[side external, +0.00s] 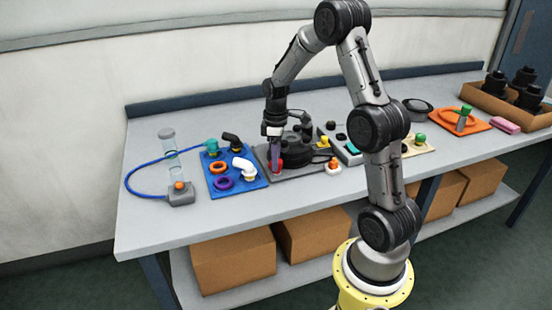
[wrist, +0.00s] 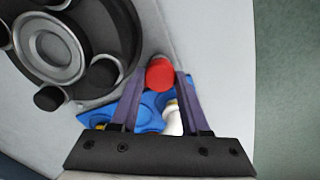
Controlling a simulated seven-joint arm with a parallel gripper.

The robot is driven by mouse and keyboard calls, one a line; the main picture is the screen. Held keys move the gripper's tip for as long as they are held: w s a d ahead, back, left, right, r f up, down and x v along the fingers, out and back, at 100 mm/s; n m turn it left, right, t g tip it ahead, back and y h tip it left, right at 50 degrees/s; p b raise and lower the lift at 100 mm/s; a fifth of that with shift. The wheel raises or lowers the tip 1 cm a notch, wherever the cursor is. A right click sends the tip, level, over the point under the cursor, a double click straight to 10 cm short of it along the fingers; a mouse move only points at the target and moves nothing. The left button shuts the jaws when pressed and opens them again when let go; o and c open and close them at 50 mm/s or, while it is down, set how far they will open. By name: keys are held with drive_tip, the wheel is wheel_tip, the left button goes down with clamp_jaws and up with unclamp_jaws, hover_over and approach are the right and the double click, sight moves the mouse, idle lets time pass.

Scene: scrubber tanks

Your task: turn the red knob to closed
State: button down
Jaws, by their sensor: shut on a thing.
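The red knob (wrist: 160,75) sits between the two purple-grey fingertips of my gripper (wrist: 161,70) in the wrist view, one finger on each side. My gripper is shut on it. In the side external view my gripper (side external: 275,166) points down at the left front of the dark grey panel (side external: 300,170). The red knob (side external: 282,163) is partly hidden there by the fingers. I cannot tell from these views which way the knob is turned.
A large black round fitting (wrist: 65,45) stands close to the fingers. A blue board (side external: 228,185) with coloured rings and elbow fittings lies to the left. An orange-and-white button (side external: 333,166) stands to the right. The table's front strip is clear.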

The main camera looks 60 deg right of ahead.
drive_tip(key=m, duration=1.2)
drive_tip(key=shift+r, duration=0.1)
drive_tip(key=shift+m, duration=0.3)
idle(0.3)
drive_tip(key=c, duration=0.7)
unclamp_jaws()
wheel_tip(320, 180, up, 14)
drive_tip(key=shift+f, duration=0.1)
